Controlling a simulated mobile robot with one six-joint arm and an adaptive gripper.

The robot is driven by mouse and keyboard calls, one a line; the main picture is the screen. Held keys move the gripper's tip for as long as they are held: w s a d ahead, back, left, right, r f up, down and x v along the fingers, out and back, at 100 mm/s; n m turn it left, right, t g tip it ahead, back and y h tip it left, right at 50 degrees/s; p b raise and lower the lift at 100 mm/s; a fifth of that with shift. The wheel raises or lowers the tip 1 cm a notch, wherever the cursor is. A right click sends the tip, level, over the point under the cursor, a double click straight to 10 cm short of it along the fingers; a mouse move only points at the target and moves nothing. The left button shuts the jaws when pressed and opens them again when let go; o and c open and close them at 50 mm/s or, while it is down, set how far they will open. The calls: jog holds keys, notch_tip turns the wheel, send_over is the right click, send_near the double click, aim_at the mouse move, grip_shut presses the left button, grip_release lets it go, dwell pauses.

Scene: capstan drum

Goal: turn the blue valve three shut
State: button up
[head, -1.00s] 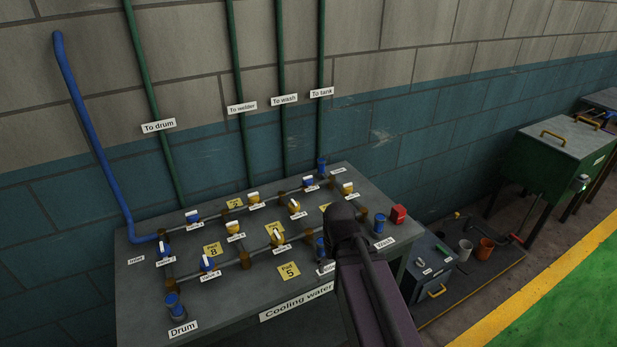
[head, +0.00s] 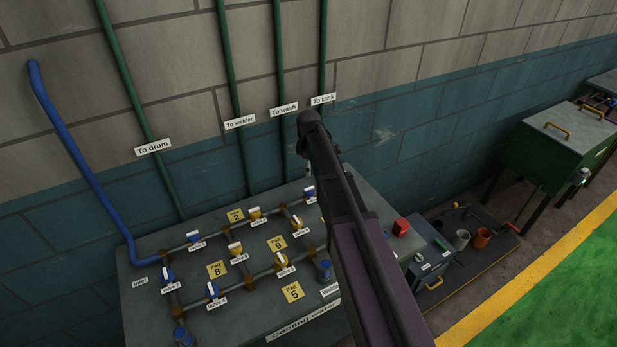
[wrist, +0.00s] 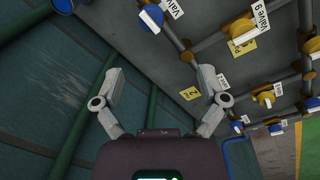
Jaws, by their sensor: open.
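Several blue valves with white handles sit on the pipe grid of the grey bench. In the head view they are at the upper left (head: 193,237), the left (head: 167,273), the lower middle (head: 212,290) and the far right (head: 309,192). Their tags are too small to read surely, so I cannot tell which is valve three. In the wrist view my gripper (wrist: 161,82) is open and empty, its fingers wide apart. A blue valve (wrist: 151,19) lies beyond them at the top. My gripper is not clearly seen in the head view.
Yellow valves (head: 235,249) stand among the blue ones, with yellow pad plates (head: 217,270) between pipes. Green pipes (head: 139,115) rise along the wall behind. A blue pipe (head: 80,165) runs down at left. A red block (head: 401,227) sits at the bench's right.

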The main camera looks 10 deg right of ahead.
aim_at(309, 188)
jog(key=shift+w+r+n, duration=0.25)
jog(key=shift+w+n, duration=0.05)
jog(key=shift+w, duration=0.4)
jog(key=shift+f, duration=0.2)
jog(key=f+b, duration=0.9)
jog(key=w+f+b, duration=0.1)
jog(key=f+b, duration=0.3)
jog(key=shift+d+f+b, duration=0.1)
jog(key=shift+f+b, duration=0.05)
jog(key=shift+b, duration=0.2)
dwell(0.5)
jog(key=c, duration=1.2)
